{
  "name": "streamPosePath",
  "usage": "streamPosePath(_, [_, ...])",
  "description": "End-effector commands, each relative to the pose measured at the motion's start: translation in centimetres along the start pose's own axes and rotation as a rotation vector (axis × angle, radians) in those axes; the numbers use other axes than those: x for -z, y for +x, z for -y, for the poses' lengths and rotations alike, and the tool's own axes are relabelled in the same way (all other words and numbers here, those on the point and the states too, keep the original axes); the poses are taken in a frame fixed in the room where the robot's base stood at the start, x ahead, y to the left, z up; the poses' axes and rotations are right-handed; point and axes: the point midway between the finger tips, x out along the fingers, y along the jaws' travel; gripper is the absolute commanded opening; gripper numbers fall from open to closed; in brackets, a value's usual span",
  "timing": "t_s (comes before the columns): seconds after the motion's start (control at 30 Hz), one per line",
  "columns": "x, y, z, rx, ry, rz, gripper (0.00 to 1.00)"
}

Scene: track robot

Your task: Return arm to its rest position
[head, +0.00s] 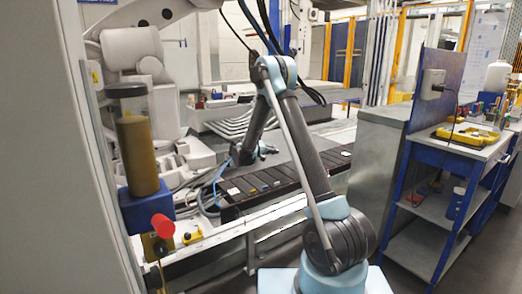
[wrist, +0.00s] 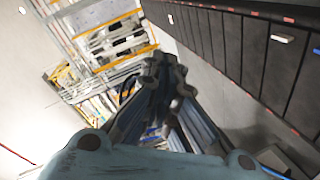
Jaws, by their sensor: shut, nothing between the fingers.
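My arm (head: 305,150) rises from its light blue base in the head view, bends at a high elbow and comes down toward the left. My gripper (head: 266,150) is at the lower end of the forearm, small and dark, close to the black segmented track in that view. In the wrist view my gripper (wrist: 166,78) fills the middle, its fingers together and empty. Whether it touches anything cannot be told.
The black segmented track (head: 262,182) runs behind my arm and shows in the wrist view (wrist: 258,55). A metal cabinet (head: 375,150) and a blue workbench (head: 425,205) stand right. A post with a red knob (head: 162,226) stands left. Grey floor shows between.

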Motion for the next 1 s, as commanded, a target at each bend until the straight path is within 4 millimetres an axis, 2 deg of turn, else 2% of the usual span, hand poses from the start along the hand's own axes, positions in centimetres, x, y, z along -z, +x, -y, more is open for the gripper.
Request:
streamPosePath(0.03, [-0.4, 0.0, -1.5, 0.015, -0.001, 0.02, 0.0])
streamPosePath(0.1, [-1.1, 0.1, -3.4, 0.039, -0.004, 0.047, 0.0])
streamPosePath(0.27, [-2.9, -0.1, -7.3, 0.097, -0.009, 0.107, 0.0])
streamPosePath(0.5, [-6.5, -1.0, -12.8, 0.185, -0.011, 0.192, 0.0])
streamPosePath(0.77, [-11.2, -2.8, -17.9, 0.286, -0.009, 0.275, 0.0])
streamPosePath(1.0, [-16.2, -5.1, -21.8, 0.383, -0.001, 0.346, 0.0])
